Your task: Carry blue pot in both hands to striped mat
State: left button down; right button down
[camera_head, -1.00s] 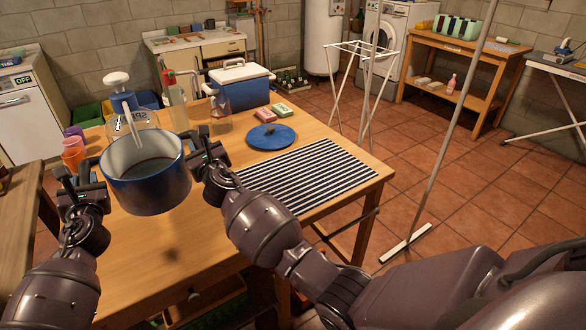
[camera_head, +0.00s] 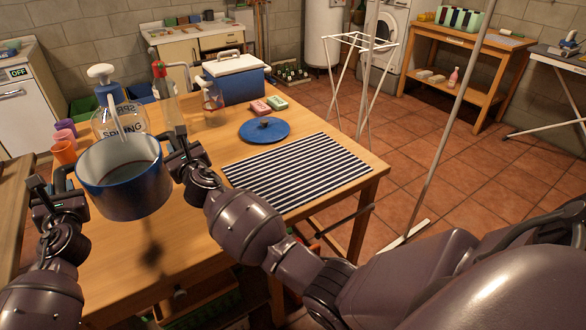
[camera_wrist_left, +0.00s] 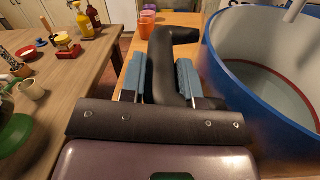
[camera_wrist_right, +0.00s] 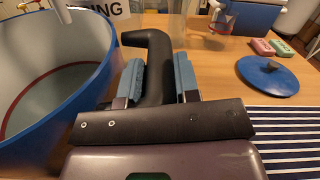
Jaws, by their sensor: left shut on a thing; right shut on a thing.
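The blue pot (camera_head: 128,190) hangs upright above the wooden table, its shadow on the table below it. My left gripper (camera_head: 60,190) is shut on the pot's left handle; the black handle (camera_wrist_left: 165,70) shows between its blue pads in the left wrist view. My right gripper (camera_head: 178,158) is shut on the other handle (camera_wrist_right: 153,70). The pot's inside (camera_wrist_right: 45,95) is pale with a reddish ring low down. The striped mat (camera_head: 297,172) lies flat and empty at the table's right end, to the right of the pot and my right gripper.
A blue lid (camera_head: 264,131) lies behind the mat. A large clear bottle (camera_head: 118,120), a small jar (camera_head: 213,108), a cooler (camera_head: 235,80), sponges (camera_head: 262,107) and orange and purple cups (camera_head: 64,151) stand around the back of the wooden table (camera_head: 200,228).

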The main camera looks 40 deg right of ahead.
aim_at(289, 170)
jog(key=l+u, duration=0.2)
jog(key=k+l+z, duration=0.75)
